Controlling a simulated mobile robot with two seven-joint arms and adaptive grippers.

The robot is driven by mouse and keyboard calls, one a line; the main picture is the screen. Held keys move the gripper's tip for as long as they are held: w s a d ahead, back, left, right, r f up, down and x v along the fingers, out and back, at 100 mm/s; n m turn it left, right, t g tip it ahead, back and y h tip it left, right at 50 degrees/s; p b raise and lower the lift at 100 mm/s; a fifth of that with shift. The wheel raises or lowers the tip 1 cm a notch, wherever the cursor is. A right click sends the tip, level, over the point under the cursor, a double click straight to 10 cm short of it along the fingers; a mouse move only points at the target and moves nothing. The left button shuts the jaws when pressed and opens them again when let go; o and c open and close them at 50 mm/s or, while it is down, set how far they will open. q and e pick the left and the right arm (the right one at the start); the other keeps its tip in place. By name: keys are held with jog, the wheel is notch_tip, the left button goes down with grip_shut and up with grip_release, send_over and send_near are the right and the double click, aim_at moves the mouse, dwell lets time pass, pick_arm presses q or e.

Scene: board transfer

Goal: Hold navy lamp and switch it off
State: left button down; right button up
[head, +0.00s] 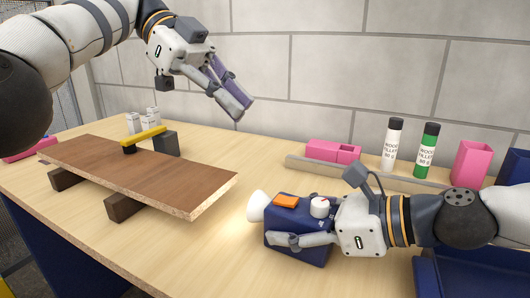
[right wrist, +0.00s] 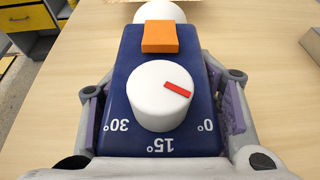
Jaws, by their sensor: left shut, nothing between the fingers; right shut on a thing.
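The navy lamp (head: 285,254) lies on the table at centre right, with a white head (head: 258,206) facing left and a bright patch of tabletop around it. On top are an orange switch (head: 286,201) and a white knob (head: 320,207). In the right wrist view, the knob (right wrist: 160,98) has a red mark pointing toward the 0° side; 15° and 30° are also printed. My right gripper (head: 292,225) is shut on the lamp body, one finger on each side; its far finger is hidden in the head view. My left gripper (head: 242,107) is shut and empty, in the air up and left of the lamp.
Pink boxes (head: 333,151), a white bottle (head: 391,145) and a green bottle (head: 427,150) stand along the back right. The table in front is clear.

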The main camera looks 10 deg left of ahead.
pick_arm(q)
send_over(282, 200)
jog(key=a, duration=0.1)
notch_tip(282, 200, down, 6)
jog(key=shift+w+r, duration=0.15)
jog(key=shift+r, duration=0.05)
jog(key=f, duration=0.1)
jog(key=d+f, duration=0.1)
jog(key=f, duration=0.1)
jog(key=shift+f, duration=0.8)
jog(key=shift+s+d+f+y, duration=0.25)
jog(key=shift+s+f+y, duration=0.1)
jog(key=shift+y, duration=0.15)
jog(key=shift+w, duration=0.1)
jog(key=shift+a, duration=0.1)
